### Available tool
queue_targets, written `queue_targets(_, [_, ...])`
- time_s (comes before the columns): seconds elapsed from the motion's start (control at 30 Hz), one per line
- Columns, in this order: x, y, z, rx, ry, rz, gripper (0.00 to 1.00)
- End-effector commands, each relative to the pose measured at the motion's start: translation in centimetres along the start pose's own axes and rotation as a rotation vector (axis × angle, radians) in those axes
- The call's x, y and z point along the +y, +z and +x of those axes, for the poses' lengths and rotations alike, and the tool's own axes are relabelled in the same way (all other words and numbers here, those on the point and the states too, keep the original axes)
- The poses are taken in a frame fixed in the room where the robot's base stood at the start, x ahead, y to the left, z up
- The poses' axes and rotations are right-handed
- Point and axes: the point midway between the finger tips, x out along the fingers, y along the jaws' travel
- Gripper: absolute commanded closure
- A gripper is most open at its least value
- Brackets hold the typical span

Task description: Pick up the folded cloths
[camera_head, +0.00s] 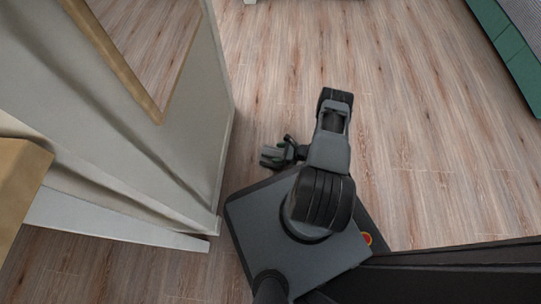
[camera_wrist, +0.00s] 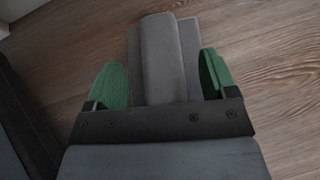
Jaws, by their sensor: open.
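The folded cloths (camera_wrist: 160,50) are a grey, layered, roughly rectangular bundle on the wood floor in the wrist view. A narrower raised fold lies on top of a wider layer. My gripper (camera_wrist: 163,72) is open, with one green finger on each side of the bundle. The cloths' near end is hidden behind the gripper body. I cannot tell whether the fingers touch them. In the head view my gripper (camera_head: 281,152) is low beside my base, and a small grey patch of the cloths (camera_head: 269,152) shows by it.
A pale cabinet or wall panel (camera_head: 190,130) with a wood-framed mirror stands close on the left. A green-fronted unit (camera_head: 505,45) is at the upper right. The wood floor (camera_head: 430,130) between is clear. A dark edge (camera_head: 460,255) crosses the lower right.

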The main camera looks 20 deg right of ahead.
Motion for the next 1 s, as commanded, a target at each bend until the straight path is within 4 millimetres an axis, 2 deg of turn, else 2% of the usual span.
queue_targets(0.13, [0.14, -0.32, 0.80, 0.000, -0.007, 0.004, 0.22])
queue_targets(0.43, [0.13, -0.36, 0.87, 0.000, -0.011, 0.005, 0.22])
queue_targets(1.0, [0.17, -0.33, 0.92, 0.000, -0.009, 0.004, 0.76])
